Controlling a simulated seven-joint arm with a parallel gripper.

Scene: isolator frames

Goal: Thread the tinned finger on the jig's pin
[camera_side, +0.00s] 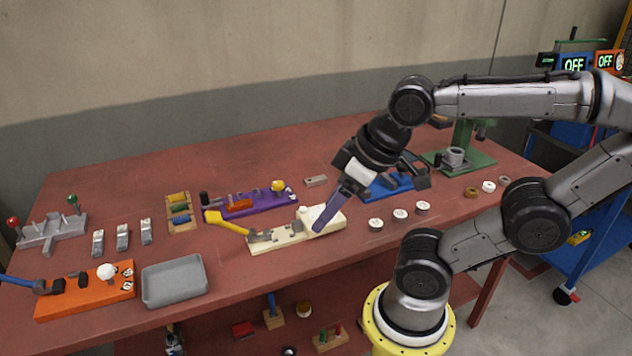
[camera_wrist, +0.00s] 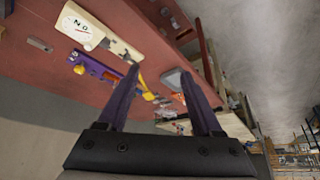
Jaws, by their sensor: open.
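Three small silvery metal pieces stand in a row at the left of the bench in the side view; they look like tinned fingers, and the nearest to the jig is this one (camera_side: 98,242). Which one is meant I cannot tell. A grey jig (camera_side: 40,233) with several upright pins and red and green knobs stands at the far left. My gripper (camera_side: 319,228) has purple fingers and is far to the right of both, over the cream fixture. In the wrist view my gripper (camera_wrist: 160,72) has its fingers apart with nothing held between them.
The cream fixture (camera_side: 285,237) with a yellow handle lies below my gripper. A purple fixture (camera_side: 240,207), a wooden rack (camera_side: 181,222), an empty grey tray (camera_side: 173,281) and an orange fixture (camera_side: 75,297) stand between it and the left end. Several white round pieces lie to its right.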

